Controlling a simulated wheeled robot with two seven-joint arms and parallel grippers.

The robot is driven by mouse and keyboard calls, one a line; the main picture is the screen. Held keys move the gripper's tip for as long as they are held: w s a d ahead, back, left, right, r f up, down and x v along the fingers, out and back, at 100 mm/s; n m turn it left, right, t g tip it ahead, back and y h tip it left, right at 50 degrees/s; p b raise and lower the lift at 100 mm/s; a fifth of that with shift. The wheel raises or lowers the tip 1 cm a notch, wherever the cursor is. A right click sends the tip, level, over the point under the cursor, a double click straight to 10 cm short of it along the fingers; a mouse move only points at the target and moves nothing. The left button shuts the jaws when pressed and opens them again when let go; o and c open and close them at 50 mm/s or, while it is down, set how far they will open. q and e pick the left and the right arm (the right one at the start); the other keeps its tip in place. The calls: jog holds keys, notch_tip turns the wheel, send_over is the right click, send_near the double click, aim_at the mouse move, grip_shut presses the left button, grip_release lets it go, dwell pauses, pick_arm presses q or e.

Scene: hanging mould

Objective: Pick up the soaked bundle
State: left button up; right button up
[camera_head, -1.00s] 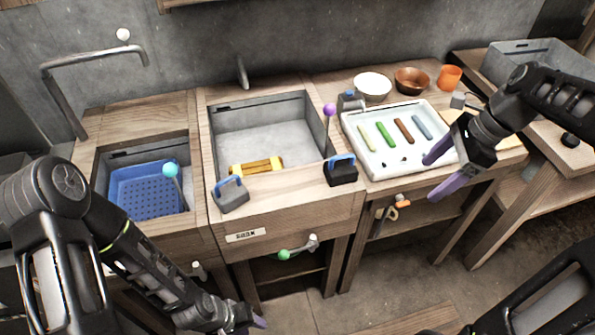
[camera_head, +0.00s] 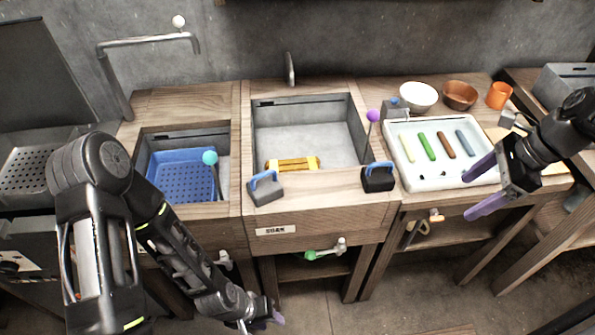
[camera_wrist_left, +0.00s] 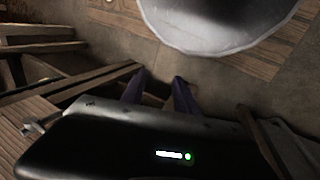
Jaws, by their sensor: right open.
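The bundle (camera_head: 293,164) is yellow with dark bands. It lies at the front of the grey middle basin (camera_head: 310,132), above the label that seems to read SOAK. My left gripper (camera_head: 268,318) is low in front of the counter, well below the bundle and apart from it. In the left wrist view its two purple fingers (camera_wrist_left: 158,88) stand apart with nothing between them. My right gripper (camera_head: 480,188) is open and empty by the front right corner of the white tray (camera_head: 432,182).
Two handled blocks, grey (camera_head: 266,190) and black (camera_head: 378,179), sit on the basin's front ledge. A purple-knobbed lever (camera_head: 372,118) stands at its right. A blue perforated basket (camera_head: 180,182) sits in the left basin. A green-knobbed valve (camera_head: 312,254) juts out in front.

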jog(key=a+f+n+g+p, duration=0.1)
jog(key=a+f+n+p, duration=0.75)
jog(key=a+f, duration=0.75)
pick_arm(q)
notch_tip(320, 180, up, 12)
jog(key=s+p, duration=0.1)
jog(key=p, duration=0.3)
jog(key=shift+a+p, duration=0.3)
jog(key=shift+a, duration=0.15)
pick_arm(e)
jog(key=s+a+f+n, duration=0.4)
jog(key=s+a+n, duration=0.1)
jog(key=s, duration=0.2)
jog(key=s+a+f+n, duration=0.3)
jog(key=s+a+n, duration=0.2)
jog(key=s, duration=0.3)
jog(key=shift+s+a+f+n+h, duration=0.15)
jog(key=shift+a+f+n+h, duration=0.2)
jog(key=shift+a, duration=0.25)
pick_arm(q)
jog(key=shift+r, duration=0.1)
pick_arm(e)
jog(key=shift+c, duration=0.6)
